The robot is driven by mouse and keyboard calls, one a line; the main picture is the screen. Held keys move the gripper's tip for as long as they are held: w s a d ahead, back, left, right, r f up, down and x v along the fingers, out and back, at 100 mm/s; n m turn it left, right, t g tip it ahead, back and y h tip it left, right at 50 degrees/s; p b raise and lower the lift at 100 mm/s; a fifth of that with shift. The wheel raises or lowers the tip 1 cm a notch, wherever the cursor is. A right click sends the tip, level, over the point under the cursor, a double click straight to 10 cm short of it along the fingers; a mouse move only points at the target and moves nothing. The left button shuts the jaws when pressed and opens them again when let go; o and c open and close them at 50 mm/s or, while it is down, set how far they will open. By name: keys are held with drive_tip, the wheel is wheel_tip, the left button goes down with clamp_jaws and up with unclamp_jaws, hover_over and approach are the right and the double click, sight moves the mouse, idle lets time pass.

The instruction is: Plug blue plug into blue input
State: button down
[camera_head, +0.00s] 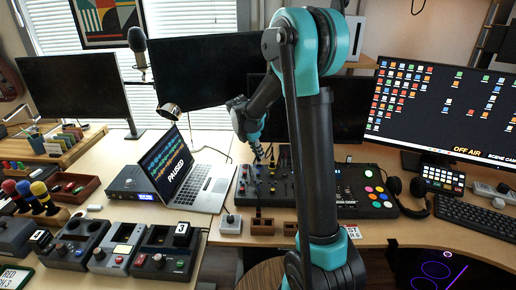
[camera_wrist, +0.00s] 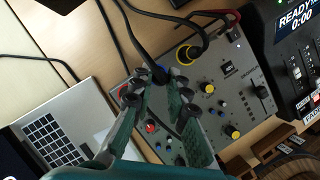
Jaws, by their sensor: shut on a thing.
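In the wrist view, my gripper (camera_wrist: 158,92) is closed around a blue plug (camera_wrist: 160,74) on a black cable, over the upper left part of the grey mixer (camera_wrist: 240,85). The fingers hide the plug's lower end, so I cannot tell whether it is in a socket. No blue input can be made out. A yellow-ringed plug (camera_wrist: 184,55) on a black cable sits at the mixer's top edge, to the right of the blue plug. In the head view, my gripper (camera_head: 260,152) is low over the back of the mixer (camera_head: 262,188), partly hard to see.
A laptop (camera_head: 195,178) stands open to the left of the mixer. A colourful button panel (camera_head: 368,190) is to its right. Small wooden blocks (camera_head: 262,226) and a grey box (camera_head: 231,223) lie in front. Cables, one red (camera_wrist: 232,18), run close by in the wrist view.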

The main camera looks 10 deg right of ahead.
sight(258, 158)
drive_tip(key=shift+f, duration=0.95)
drive_tip(key=shift+f, duration=0.55)
idle(1.3)
drive_tip(key=c, duration=1.4)
unclamp_jaws()
drive_tip(key=v, duration=1.2)
